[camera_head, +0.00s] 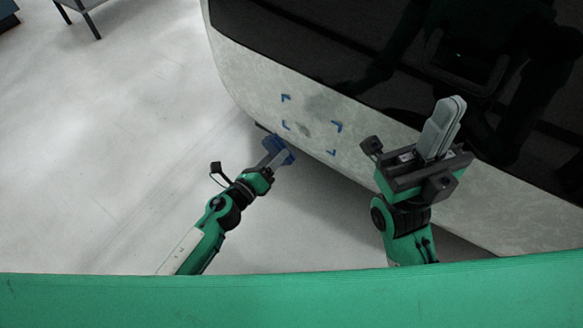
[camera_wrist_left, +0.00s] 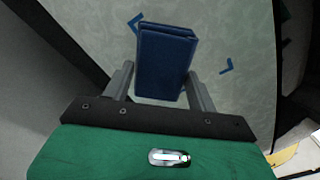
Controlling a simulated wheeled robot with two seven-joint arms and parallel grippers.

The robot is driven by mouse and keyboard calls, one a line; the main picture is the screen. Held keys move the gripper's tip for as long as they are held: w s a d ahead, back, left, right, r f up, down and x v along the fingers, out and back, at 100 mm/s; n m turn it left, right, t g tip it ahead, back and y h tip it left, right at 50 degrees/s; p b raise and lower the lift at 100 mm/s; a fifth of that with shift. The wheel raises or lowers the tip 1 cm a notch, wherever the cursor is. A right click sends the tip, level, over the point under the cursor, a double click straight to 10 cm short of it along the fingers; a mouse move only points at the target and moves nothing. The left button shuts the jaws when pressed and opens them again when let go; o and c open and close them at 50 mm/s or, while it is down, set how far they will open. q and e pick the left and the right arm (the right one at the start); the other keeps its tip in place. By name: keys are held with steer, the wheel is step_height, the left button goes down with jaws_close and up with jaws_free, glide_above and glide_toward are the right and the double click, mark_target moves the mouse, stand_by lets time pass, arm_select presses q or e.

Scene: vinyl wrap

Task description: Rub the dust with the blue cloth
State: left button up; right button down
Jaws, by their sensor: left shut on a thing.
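The blue cloth (camera_head: 279,150) is a folded dark blue block in my left gripper (camera_head: 272,160), just left of and below the marked area in the head view. In the left wrist view the cloth (camera_wrist_left: 164,62) sits between the two fingers of the left gripper (camera_wrist_left: 160,85). The dust (camera_head: 304,128) shows as a grey smudge on the pale mottled panel, between blue corner marks (camera_head: 336,127). I cannot tell whether the cloth touches the panel. My right gripper (camera_head: 449,115) points up in front of the panel, its fingers close together, with nothing seen between them.
The pale panel (camera_head: 250,75) belongs to a large body with a glossy black upper part (camera_head: 320,40). The light floor at left is clear.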

mark_target(297, 128)
arm_select(q)
steer(key=shift+w+a+f, duration=0.1)
steer(key=shift+w+a, duration=0.05)
steer(key=shift+w, duration=0.4)
steer(key=shift+x, duration=2.65)
steer(key=shift+x, duration=1.05)
steer(key=shift+s, duration=0.15)
steer(key=shift+s+d, duration=1.25)
steer(key=shift+d, duration=0.3)
steer(key=shift+w+d, duration=0.1)
steer(key=shift+w+a+r, duration=0.1)
steer(key=shift+w+a, duration=0.65)
steer(key=shift+a, duration=0.05)
steer(key=shift+w+a+r, duration=0.15)
steer(key=shift+w+a, duration=0.6)
steer(key=shift+a, duration=0.05)
steer(key=shift+c, duration=0.3)
